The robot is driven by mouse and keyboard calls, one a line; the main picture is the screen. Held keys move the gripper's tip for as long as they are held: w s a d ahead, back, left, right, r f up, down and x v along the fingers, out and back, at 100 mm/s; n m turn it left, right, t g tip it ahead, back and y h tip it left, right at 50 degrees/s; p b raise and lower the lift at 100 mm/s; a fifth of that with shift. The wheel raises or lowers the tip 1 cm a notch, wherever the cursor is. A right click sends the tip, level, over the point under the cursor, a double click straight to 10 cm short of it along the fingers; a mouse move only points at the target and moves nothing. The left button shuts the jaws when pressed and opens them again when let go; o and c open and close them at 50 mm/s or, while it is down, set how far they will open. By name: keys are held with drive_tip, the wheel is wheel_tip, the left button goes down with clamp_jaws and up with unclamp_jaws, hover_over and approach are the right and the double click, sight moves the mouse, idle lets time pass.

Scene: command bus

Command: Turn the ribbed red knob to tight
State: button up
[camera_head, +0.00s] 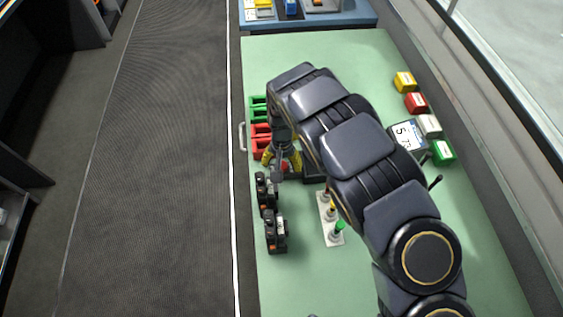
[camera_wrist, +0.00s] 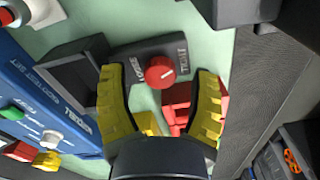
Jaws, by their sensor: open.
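The red knob (camera_wrist: 160,72) sits on a dark grey panel (camera_wrist: 150,50) in the wrist view, between the printed words LOOSE on its left and TIGHT on its right. A short white mark on its face lies on the right half, toward the TIGHT side. My gripper (camera_wrist: 158,82) has yellow ribbed fingers, open, one on each side of the knob with a visible gap to each. Nothing is held. In the head view my gripper (camera_head: 283,158) is low over the green table, and a small bit of red shows between its fingers; my arm hides much of the panel.
Red bins (camera_head: 261,140) and green bins (camera_head: 258,104) stand close beside my gripper at the table's left edge. Black devices (camera_head: 275,232) and a white peg plate (camera_head: 327,211) are nearer. Coloured boxes (camera_head: 416,102) line the right side. A blue case (camera_wrist: 45,105) shows in the wrist view.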

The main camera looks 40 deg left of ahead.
wheel_tip(320, 180, up, 12)
idle(0.4)
drive_tip(key=shift+f, duration=0.1)
drive_tip(key=c, duration=0.3)
drive_tip(key=f+n+h, duration=0.1)
drive_tip(key=f+n, duration=0.3)
drive_tip(key=n, duration=0.2)
drive_tip(key=f+n+t+h, duration=0.1)
drive_tip(key=f+n, duration=0.3)
drive_tip(key=n, duration=0.2)
drive_tip(key=f+n+t+h, duration=0.1)
drive_tip(key=f+n+h, duration=0.1)
drive_tip(key=f+n, duration=0.2)
drive_tip(key=shift+s+a+n, duration=0.15)
drive_tip(key=shift+a+n, duration=0.1)
drive_tip(key=shift+n, duration=0.85)
drive_tip(key=shift+r, duration=0.1)
drive_tip(key=shift+c, duration=0.3)
